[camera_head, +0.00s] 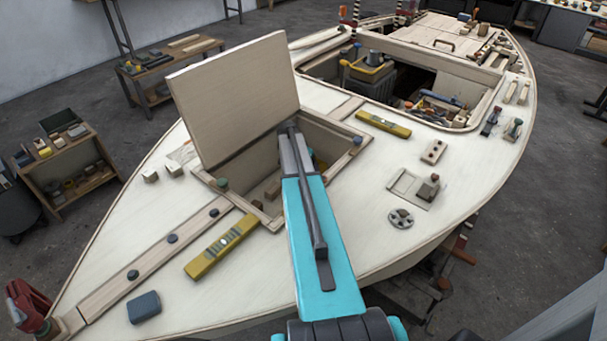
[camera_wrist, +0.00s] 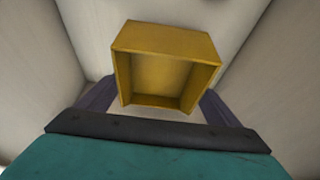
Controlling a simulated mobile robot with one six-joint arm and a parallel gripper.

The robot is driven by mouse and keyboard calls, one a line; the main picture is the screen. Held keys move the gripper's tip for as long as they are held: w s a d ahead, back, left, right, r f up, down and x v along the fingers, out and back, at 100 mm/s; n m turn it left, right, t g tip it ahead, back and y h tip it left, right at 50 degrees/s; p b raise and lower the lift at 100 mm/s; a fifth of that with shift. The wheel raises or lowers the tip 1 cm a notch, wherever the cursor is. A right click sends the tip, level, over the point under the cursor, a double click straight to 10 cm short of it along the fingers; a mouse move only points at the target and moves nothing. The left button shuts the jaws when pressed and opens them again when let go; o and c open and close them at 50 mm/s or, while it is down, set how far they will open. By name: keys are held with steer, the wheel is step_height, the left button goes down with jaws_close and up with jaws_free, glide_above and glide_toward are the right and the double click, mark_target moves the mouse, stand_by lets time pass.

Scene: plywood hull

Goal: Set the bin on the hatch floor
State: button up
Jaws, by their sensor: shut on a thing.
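The bin (camera_wrist: 165,38) is a yellow open box in the wrist view, with its hollow side facing the camera. My gripper (camera_wrist: 156,103) has a dark finger on each side of it and is shut on it. In the head view my arm reaches down into the open hatch (camera_head: 347,133), and its end is hidden there. Only a small yellow patch shows beside the arm inside the hatch. The hatch lid (camera_head: 235,100) stands raised at the left. Pale surfaces surround the bin in the wrist view. I cannot tell whether the bin touches the hatch floor.
A yellow level (camera_head: 222,245) lies on the deck left of my arm, and another (camera_head: 384,124) lies right of the hatch. A blue-grey block (camera_head: 144,307) is near the front left. A larger cockpit opening (camera_head: 474,75) with tools is farther back.

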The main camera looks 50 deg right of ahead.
steer(key=shift+f+p, duration=0.3)
steer(key=shift+f, duration=1.55)
steer(key=shift+f, duration=0.2)
steer(key=o, duration=1.1)
steer(key=shift+r, duration=0.25)
steer(key=shift+b+v, duration=0.8)
steer(key=shift+v, duration=5.15)
steer(key=shift+a, duration=0.15)
